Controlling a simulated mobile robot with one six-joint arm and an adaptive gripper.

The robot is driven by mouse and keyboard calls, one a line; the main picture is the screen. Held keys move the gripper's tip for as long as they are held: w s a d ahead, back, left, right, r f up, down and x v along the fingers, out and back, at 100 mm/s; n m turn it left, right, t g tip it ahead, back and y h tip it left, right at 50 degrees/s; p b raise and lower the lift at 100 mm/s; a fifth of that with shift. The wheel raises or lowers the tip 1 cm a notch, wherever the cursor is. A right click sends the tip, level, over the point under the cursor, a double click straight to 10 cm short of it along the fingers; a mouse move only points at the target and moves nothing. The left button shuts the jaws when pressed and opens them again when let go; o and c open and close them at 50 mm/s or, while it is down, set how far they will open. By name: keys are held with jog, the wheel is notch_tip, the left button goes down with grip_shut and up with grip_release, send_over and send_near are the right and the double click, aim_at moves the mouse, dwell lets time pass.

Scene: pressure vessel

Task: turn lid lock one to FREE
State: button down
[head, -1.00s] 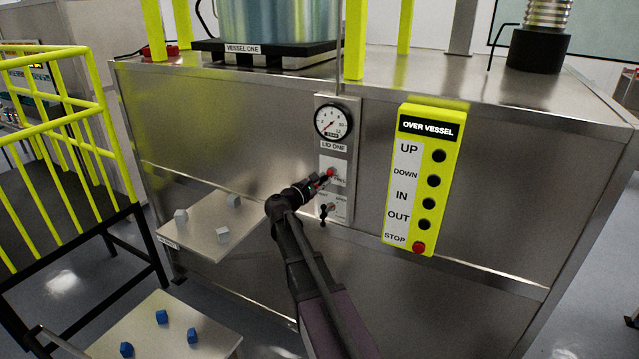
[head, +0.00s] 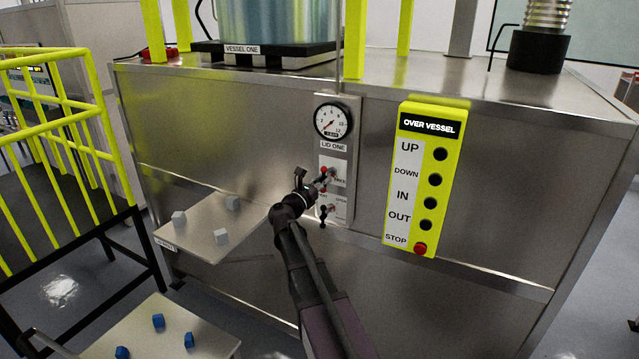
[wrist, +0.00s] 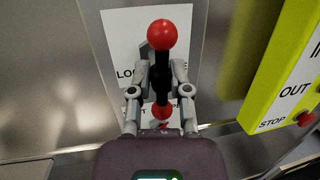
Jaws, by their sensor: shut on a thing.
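Lid lock one is a lever with a red ball knob (wrist: 162,34) on a black stem, in front of a white label plate (wrist: 118,30) on the vessel stand. Part of the label reads "LO"; the rest is hidden. In the head view the lever's red knob (head: 323,170) shows on the panel below the "LID ONE" sign (head: 333,146). My gripper (wrist: 160,75) is shut on the lever's stem, with a finger on each side and the knob beyond the fingertips. In the head view my gripper (head: 322,183) partly covers the label.
A second small handle (head: 325,211) sits just below on the same panel. The yellow "OVER VESSEL" button box (head: 429,180) stands close to the right. A shelf with grey cubes (head: 250,232) is at the left. A round gauge (head: 333,121) is above.

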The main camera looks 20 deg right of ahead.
jog(key=shift+s+d, duration=0.1)
jog(key=shift+d, duration=0.1)
jog(key=c, duration=0.8)
grip_release()
jog(key=shift+c, duration=0.2)
jog(key=shift+o, duration=1)
jog(key=shift+d, duration=0.2)
jog(key=shift+a, duration=0.2)
jog(key=shift+r, duration=0.1)
